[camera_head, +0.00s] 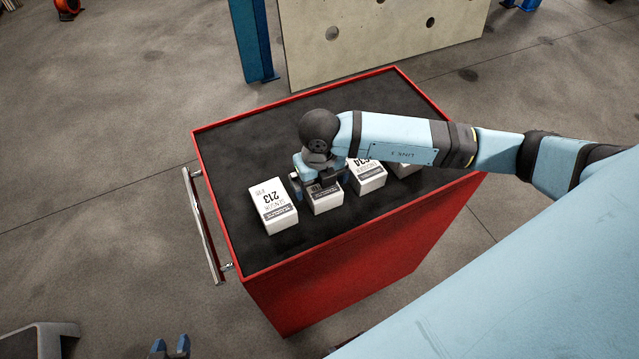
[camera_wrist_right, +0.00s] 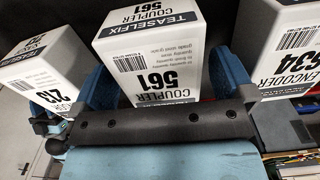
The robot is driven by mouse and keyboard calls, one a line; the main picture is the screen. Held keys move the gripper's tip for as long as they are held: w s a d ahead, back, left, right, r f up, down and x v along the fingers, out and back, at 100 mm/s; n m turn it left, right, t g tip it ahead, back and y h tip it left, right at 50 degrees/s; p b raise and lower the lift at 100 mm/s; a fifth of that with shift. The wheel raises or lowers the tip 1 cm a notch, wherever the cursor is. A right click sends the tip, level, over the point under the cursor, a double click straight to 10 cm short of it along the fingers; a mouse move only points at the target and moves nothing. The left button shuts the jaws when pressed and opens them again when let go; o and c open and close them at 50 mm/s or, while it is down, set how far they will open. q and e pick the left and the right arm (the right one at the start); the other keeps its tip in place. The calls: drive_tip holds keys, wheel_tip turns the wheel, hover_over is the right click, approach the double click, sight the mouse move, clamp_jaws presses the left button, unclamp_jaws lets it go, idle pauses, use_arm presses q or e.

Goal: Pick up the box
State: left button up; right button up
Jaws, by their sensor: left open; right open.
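Several white printed boxes stand in a row on the red cart's black top. The 561 coupler box (camera_head: 326,203) is under my right gripper (camera_head: 320,184), partly hidden by it. In the right wrist view, this box (camera_wrist_right: 152,55) stands between the two blue fingers of the open right gripper (camera_wrist_right: 165,88); I cannot tell whether they touch it. The 213 box (camera_head: 272,207) is to its left, and the 634 encoder box (camera_head: 368,179) to its right. My left gripper (camera_head: 171,348) is open and empty at the bottom edge, away from the cart.
The red cart (camera_head: 340,272) has a raised rim and a metal handle (camera_head: 206,225) on its left side. The cart top's back left is clear. A concrete panel (camera_head: 380,38) stands behind.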

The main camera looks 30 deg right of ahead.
drive_tip(key=c, duration=1)
drive_tip(key=shift+c, duration=0.4)
drive_tip(key=shift+r, duration=0.1)
